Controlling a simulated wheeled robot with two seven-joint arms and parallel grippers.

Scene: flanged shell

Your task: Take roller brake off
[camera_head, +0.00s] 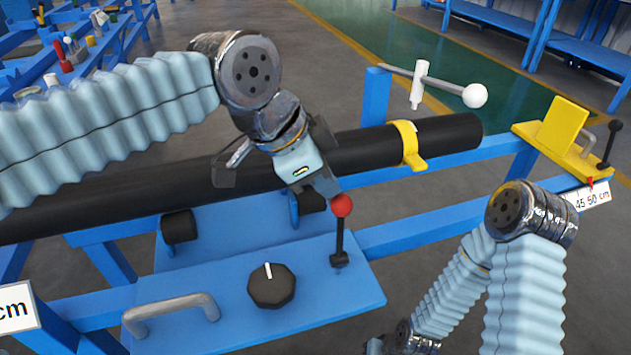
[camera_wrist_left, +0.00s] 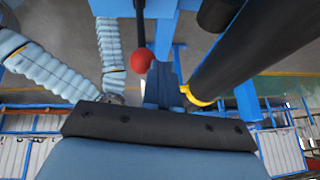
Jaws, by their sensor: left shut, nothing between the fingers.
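A short black lever with a red ball knob (camera_head: 341,206) stands upright on the blue roller plate (camera_head: 330,300). I take this lever to be the roller brake; no label shows. My left gripper (camera_head: 327,187) is shut and empty, its tips just above and left of the red knob. In the left wrist view the knob (camera_wrist_left: 141,60) is beside the fingers (camera_wrist_left: 163,85); whether they touch I cannot tell. A long black pipe (camera_head: 370,150) lies behind the gripper, above dark rollers (camera_head: 180,228). My right arm is at the lower right; its fingers do not show.
The plate also carries a black dial (camera_head: 271,286) and a grey handle (camera_head: 172,308). A yellow clamp (camera_head: 408,145) sits around the pipe. A yellow stop block (camera_head: 560,128) with another black lever (camera_head: 609,143) stands at right.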

